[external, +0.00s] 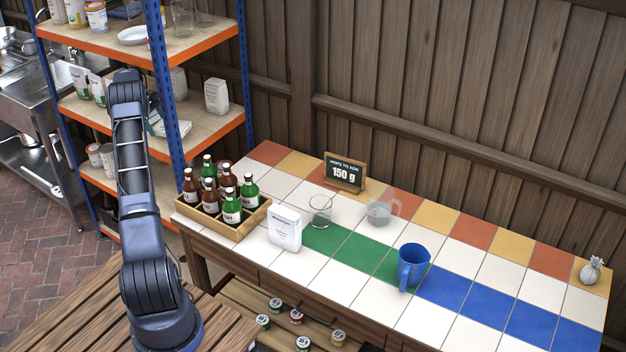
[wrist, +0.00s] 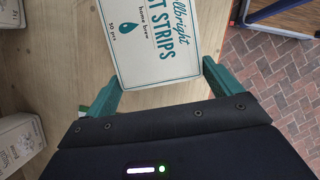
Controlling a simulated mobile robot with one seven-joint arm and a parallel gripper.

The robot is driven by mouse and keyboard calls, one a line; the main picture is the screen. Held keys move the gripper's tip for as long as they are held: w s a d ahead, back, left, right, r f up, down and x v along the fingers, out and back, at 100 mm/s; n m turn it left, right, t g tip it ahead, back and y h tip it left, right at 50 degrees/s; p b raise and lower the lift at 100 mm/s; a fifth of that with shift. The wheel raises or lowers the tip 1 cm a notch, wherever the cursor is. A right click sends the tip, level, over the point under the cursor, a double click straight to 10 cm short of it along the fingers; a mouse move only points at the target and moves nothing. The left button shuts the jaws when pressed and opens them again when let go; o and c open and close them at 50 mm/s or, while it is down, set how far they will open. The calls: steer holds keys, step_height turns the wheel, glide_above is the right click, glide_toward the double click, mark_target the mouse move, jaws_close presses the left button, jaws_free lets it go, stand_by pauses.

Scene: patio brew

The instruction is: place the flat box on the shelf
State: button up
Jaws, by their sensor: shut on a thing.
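The flat box (wrist: 155,40) is white and cream with teal lettering reading "ST STRIPS" and a drop mark. In the wrist view it lies between the two teal fingers of my gripper (wrist: 162,84), which are shut on its sides. The wooden shelf board (wrist: 75,60) shows beneath it. In the external view the flat box (external: 157,126) is partly hidden by the blue post and my arm, at the middle shelf (external: 200,130) of the rack. I cannot tell whether it touches the board. My gripper is mostly hidden there.
The blue rack post (external: 165,75) stands close to the box. The tiled counter holds a bottle crate (external: 240,221), a white box (external: 285,229) and a blue mug (external: 411,267).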

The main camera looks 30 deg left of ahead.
steer(key=shift+f, duration=1.3)
steer(key=shift+f, duration=0.15)
steer(key=o, duration=0.7)
steer(key=shift+a+r, duration=0.1)
steer(key=shift+r, duration=0.25)
steer(key=v, duration=0.2)
steer(key=shift+a+r, duration=0.1)
steer(key=shift+r, duration=0.15)
steer(key=s+a, duration=0.1)
steer(key=a, duration=0.2)
steer(key=s+a, duration=0.1)
steer(key=a, duration=0.2)
steer(key=s+a, duration=0.1)
steer(key=a, duration=0.3)
steer(key=shift+s, duration=0.3)
steer(key=shift+s+a, duration=0.35)
steer(key=shift+a, duration=0.3)
